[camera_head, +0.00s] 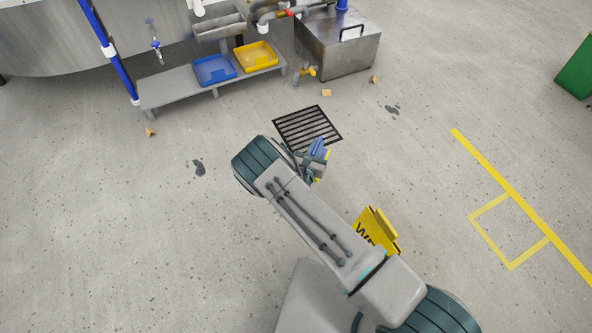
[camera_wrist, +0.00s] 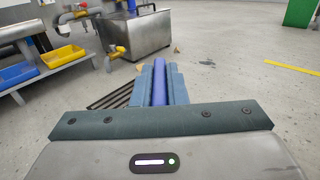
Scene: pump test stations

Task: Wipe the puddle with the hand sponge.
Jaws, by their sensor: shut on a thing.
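My gripper (camera_head: 318,158) is shut on a blue thing (camera_wrist: 159,82), seen end-on as a narrow strip between the fingers in the wrist view. It appears to be the hand sponge, though most of it is hidden by the fingers. In the head view the gripper is above the floor just in front of the drain grate. A small dark puddle-like patch (camera_head: 198,167) lies on the floor left of my arm. Another dark patch (camera_head: 392,109) lies right of the grate, toward the metal box. I cannot tell which patch is the task's puddle.
A slatted floor drain (camera_head: 307,127) lies beyond my gripper. A low bench holds a blue tray (camera_head: 214,69) and a yellow tray (camera_head: 256,56) beside a metal box (camera_head: 338,47). A yellow wet-floor sign (camera_head: 377,232) stands close right of my arm. Small tan pieces (camera_head: 326,93) lie about.

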